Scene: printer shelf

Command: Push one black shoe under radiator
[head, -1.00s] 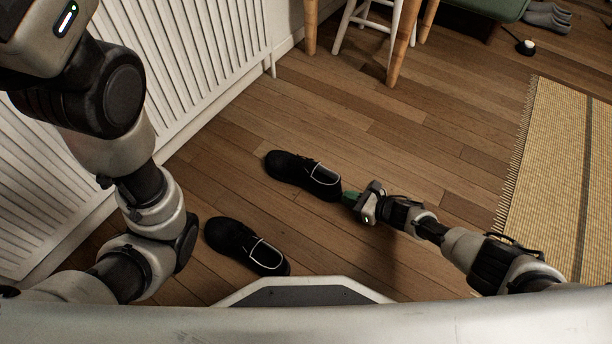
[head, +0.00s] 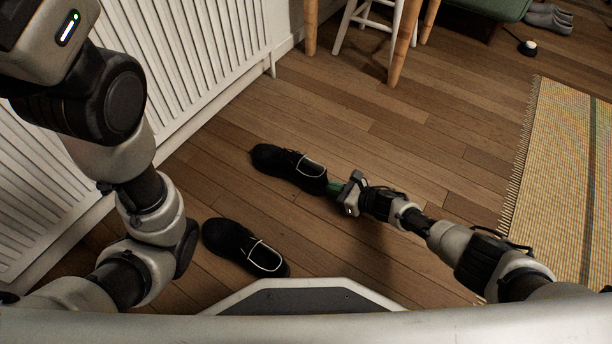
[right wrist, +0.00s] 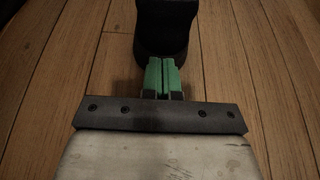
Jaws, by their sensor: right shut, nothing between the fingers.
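One black shoe (head: 285,166) lies on the wooden floor with its toe toward the radiator (head: 200,60) at upper left. It is clear of the radiator. My right gripper (head: 334,188) is shut and empty, with its green fingertips at the heel of this shoe. In the right wrist view the shut green fingers (right wrist: 162,76) meet the dark heel (right wrist: 163,38). I cannot tell if they press on it. A second black shoe (head: 238,245) lies nearer to me, beside my left arm. My left gripper is not in view.
Wooden chair legs (head: 400,45) and a white stool (head: 357,25) stand at the top. A woven rug (head: 565,170) lies on the right. Grey shoes (head: 549,17) sit at the far top right. The floor between the far shoe and the radiator is bare.

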